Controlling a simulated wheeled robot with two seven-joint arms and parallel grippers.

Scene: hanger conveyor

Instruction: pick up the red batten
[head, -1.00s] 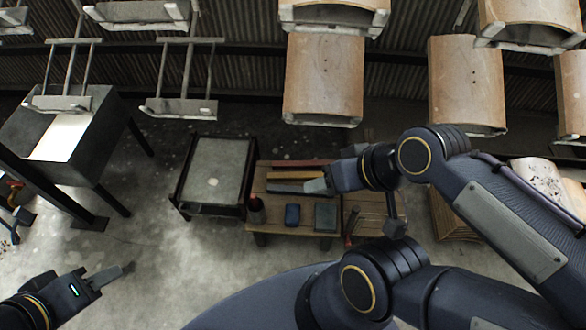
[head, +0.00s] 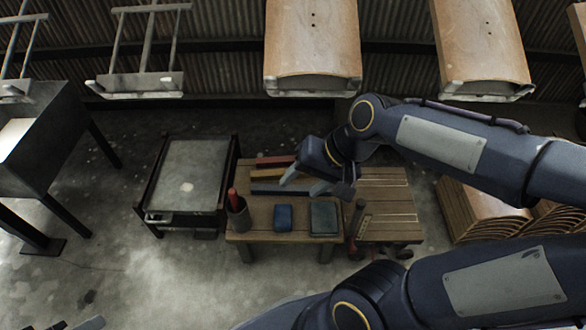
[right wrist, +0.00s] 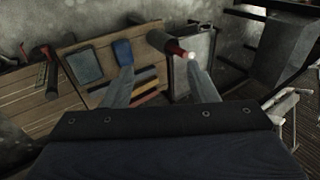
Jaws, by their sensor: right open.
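The red batten (head: 276,161) lies at the back of the wooden bench, behind a tan batten (head: 272,174) and a dark blue batten (head: 272,188). My right gripper (head: 304,183) is open and empty above the bench, near the right ends of the battens and partly covering them. In the right wrist view the battens show between and beyond the spread fingers, with the red batten (right wrist: 150,97) nearest the gripper body. The fingers look apart from it. Only a bit of my left gripper (head: 88,323) shows at the bottom left edge; its jaws are cut off.
The bench (head: 385,232) also holds a cup (head: 238,217) with a red-handled item, a blue block (head: 283,217) and a grey-green block (head: 323,218). A grey-topped stand (head: 190,175) is left of it. Curved wooden panels (head: 312,45) hang above the back.

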